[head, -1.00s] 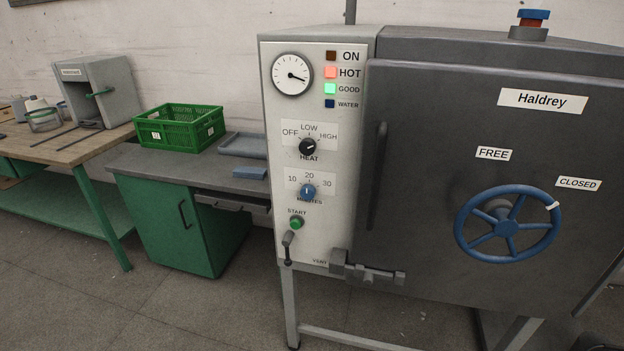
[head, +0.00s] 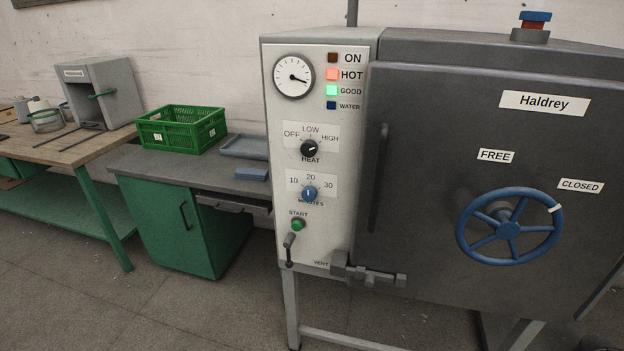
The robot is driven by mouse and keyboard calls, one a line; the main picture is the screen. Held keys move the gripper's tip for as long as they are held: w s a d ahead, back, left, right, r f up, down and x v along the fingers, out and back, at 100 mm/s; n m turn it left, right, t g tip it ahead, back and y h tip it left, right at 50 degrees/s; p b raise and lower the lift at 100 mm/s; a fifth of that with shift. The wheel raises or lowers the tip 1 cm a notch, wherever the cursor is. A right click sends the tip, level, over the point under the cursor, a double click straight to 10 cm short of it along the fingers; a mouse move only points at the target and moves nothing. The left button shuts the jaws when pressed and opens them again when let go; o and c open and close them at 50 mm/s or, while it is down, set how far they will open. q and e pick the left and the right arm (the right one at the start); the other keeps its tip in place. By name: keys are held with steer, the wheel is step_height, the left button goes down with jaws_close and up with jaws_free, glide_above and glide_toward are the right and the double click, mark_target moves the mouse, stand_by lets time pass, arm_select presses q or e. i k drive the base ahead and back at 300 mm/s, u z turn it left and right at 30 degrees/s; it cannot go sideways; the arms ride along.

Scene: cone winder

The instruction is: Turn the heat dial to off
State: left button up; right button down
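The black heat dial (head: 309,149) sits on the upper part of the pale control panel (head: 285,112), with OFF, LOW and HIGH printed around it. Its light pointer mark appears turned to the right, toward the HIGH side. Above it, the HOT lamp (head: 332,74) glows red and the GOOD lamp (head: 332,90) glows green; the ON and WATER lamps look dark. A round gauge (head: 293,76) is at the upper left of the panel. Neither of my grippers shows in the head view.
Below are the blue minutes dial (head: 309,193), green start button (head: 298,224) and vent lever (head: 289,247). The dark door (head: 440,150) with its blue wheel (head: 509,226) is on the right. A bench with a green crate (head: 180,130) stands left. Space before the panel looks clear.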

mark_target(309, 148)
steer(key=z, duration=0.05)
steer(key=k, duration=0.5)
steer(key=z, duration=1.15)
steer(key=i, duration=0.2)
steer(key=u, duration=0.05)
